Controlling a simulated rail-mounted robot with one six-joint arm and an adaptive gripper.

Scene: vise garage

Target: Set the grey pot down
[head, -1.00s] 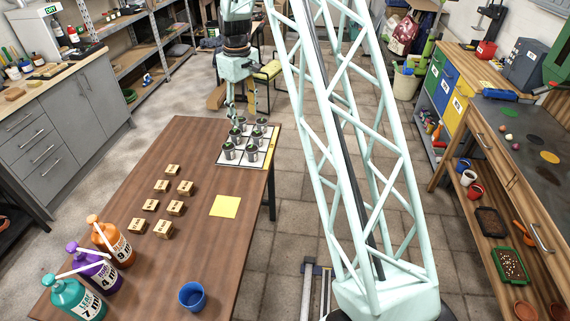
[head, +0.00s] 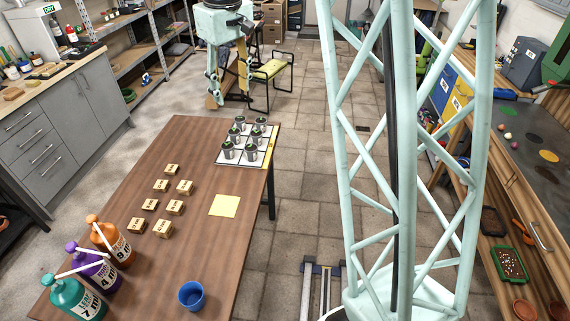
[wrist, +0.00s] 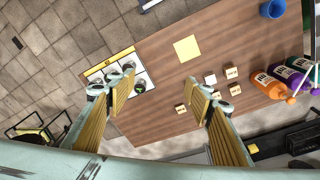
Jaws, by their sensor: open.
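Several grey pots (head: 251,152) with green tops stand upright in rows on a white gridded tray (head: 232,163) at the far end of the brown table (head: 150,200). In the wrist view, one pot (wrist: 140,87) shows beside my left-hand finger, which hides part of the group. My gripper (head: 229,100) is open and empty, raised beyond the tray and apart from the pots. In the wrist view, its fingers (wrist: 158,90) are spread wide with nothing between them. I cannot tell which grey pot the task means.
Small wooden number blocks (head: 174,208), a yellow square (head: 224,206), a blue cup (head: 192,295) and several pump bottles (head: 110,241) stand on the table. Between tray and yellow square the table is clear. A chair (head: 272,70) stands on the floor behind.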

